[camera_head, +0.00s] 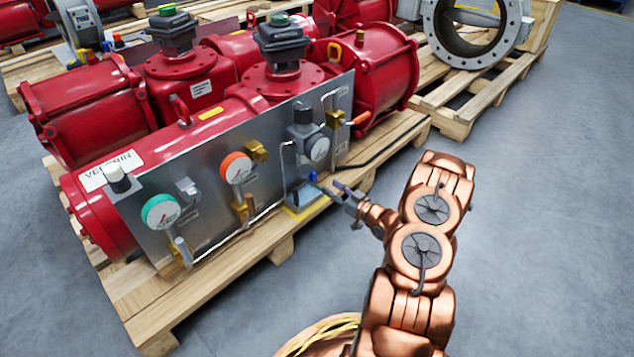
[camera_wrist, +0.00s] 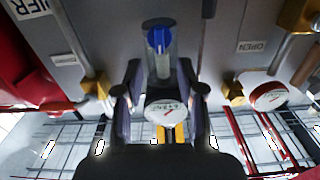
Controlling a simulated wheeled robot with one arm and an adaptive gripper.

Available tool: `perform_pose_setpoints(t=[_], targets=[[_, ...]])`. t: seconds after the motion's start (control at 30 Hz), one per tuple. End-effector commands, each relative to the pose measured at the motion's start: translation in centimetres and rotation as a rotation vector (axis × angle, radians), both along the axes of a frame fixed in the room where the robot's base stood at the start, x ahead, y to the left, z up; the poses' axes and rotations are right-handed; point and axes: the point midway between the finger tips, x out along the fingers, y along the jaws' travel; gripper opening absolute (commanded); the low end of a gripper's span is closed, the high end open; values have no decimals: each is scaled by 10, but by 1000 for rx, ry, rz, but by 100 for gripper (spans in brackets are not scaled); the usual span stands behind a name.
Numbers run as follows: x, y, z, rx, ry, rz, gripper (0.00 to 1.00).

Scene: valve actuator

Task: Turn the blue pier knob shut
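The blue knob (camera_wrist: 160,39) sits on the end of a pale cylindrical stem at the top middle of the wrist view. In the head view a small blue spot (camera_head: 312,177), likely the knob, shows at the lower right of the grey panel. My gripper (camera_wrist: 160,76) is open, with one dark finger on each side of the stem's line. The knob lies just beyond the fingertips, and I see no contact. In the head view my gripper (camera_head: 345,197) is just right of the blue spot, in front of the panel. The knob's turn angle is unclear.
The grey panel (camera_head: 215,178) carries several gauges, brass fittings and bent pipes. A round white gauge (camera_wrist: 166,109) shows between my fingers in the wrist view. An orange-tipped lever (camera_head: 358,118) sticks out at the panel's right. The floor (camera_head: 540,220) at right is clear.

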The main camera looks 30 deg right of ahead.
Motion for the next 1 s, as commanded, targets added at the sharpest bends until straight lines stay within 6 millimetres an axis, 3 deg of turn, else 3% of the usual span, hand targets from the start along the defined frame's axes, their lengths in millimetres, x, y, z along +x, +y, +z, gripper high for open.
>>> perform_pose_setpoints(t=[0.5,0.93,1.0], targets=[[61,16,-2,-3,2,3,39],[69,18,0,-2,3,2,39],[69,18,0,-2,3,2,33]])
